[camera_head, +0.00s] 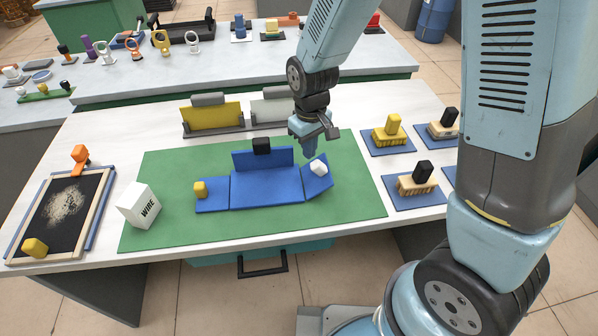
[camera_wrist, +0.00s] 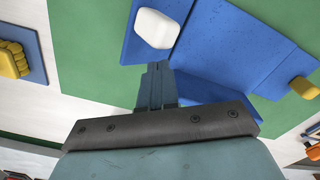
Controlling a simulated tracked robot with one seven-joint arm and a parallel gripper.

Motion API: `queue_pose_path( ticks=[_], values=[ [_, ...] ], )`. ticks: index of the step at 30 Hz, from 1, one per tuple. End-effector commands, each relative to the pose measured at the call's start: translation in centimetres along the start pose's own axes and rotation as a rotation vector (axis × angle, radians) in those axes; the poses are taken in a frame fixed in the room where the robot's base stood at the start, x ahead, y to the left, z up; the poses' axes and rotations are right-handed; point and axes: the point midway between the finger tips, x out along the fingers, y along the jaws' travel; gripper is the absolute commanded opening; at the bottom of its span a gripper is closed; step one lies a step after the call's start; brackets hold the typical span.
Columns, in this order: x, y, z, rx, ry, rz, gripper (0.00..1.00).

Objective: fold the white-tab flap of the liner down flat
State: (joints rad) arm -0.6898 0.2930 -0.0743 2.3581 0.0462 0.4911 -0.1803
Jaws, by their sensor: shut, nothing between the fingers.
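The blue liner (camera_head: 265,188) lies on a green mat (camera_head: 160,220). Its right flap (camera_head: 318,186) carries the white tab (camera_head: 319,167) and looks partly raised, tilted up from the liner's right edge. The back flap (camera_head: 272,157) with a black tab (camera_head: 262,145) stands upright. The left flap (camera_head: 212,196) with a yellow tab (camera_head: 201,189) lies flat. My gripper (camera_head: 303,148) is shut and empty, above and behind the white-tab flap. In the wrist view my shut fingertips (camera_wrist: 158,66) appear close to the white tab (camera_wrist: 156,28); whether they touch cannot be told.
Brushes on blue pads (camera_head: 415,192) are at the right. A black tray (camera_head: 65,212) is far left. The front of the mat is clear.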

Motion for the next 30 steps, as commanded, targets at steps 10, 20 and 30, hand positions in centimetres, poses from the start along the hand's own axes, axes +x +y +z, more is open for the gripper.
queue_pose_path(
  ticks=[10,20,30],
  values=[
    [-2.8,-0.6,-0.4,-0.002,0.002,0.001,0.00],
    [-5.0,-1.1,-0.7,-0.001,0.001,0.000,0.00],
    [-5.1,-1.1,-0.7,-0.001,-0.001,0.000,0.00]
  ],
)
